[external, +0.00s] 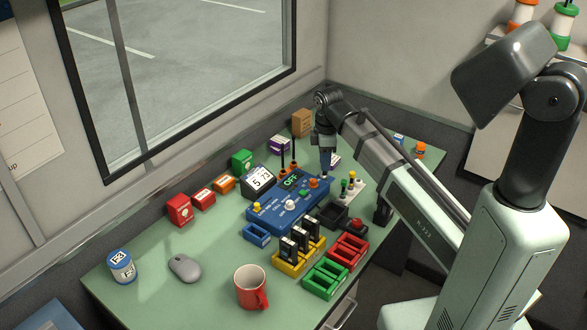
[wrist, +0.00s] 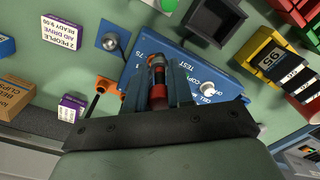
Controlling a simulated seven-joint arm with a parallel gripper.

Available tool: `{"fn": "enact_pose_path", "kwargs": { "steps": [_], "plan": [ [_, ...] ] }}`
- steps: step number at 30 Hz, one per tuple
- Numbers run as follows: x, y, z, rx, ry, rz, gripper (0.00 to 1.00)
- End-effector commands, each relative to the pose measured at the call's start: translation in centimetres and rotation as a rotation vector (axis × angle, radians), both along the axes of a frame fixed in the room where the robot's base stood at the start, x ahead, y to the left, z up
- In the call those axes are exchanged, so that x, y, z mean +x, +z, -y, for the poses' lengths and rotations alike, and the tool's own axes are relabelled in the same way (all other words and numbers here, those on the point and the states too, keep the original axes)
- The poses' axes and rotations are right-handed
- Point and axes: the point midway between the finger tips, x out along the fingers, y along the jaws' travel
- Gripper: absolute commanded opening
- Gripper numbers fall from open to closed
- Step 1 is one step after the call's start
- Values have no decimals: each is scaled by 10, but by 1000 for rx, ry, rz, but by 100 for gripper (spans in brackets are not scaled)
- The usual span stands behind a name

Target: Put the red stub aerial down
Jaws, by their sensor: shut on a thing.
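My gripper (external: 327,172) is over the far right end of the blue console (external: 268,213), pointing down. In the wrist view my gripper (wrist: 157,82) has its two fingers shut on the red stub aerial (wrist: 157,96), a short red and dark cylinder between them. The aerial's lower end is over or near the console's edge; I cannot tell whether it touches anything. In the external view the fingers hide the aerial. The blue console also shows in the wrist view (wrist: 190,62), with "TEST" lettering and a white knob (wrist: 208,88).
Near the console stand a black tray (external: 333,214), a yellow rack (external: 290,266) with dark modules, green (external: 326,280) and red (external: 348,252) trays, and a pale stand (external: 352,190) with coloured pegs. Small boxes line the back. A red mug (external: 247,288) stands at the front.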

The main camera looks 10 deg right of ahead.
Motion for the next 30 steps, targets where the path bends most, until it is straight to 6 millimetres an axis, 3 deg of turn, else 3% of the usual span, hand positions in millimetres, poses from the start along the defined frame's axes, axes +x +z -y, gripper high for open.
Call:
{"fn": "enact_pose_path", "kwargs": {
  "steps": [3,14,30],
  "plan": [
    [-15,-1,-35,-1,61,-2,0],
    [-63,-3,-131,-6,232,-9,0],
    [-154,-3,-274,-13,486,-14,0]
  ]
}}
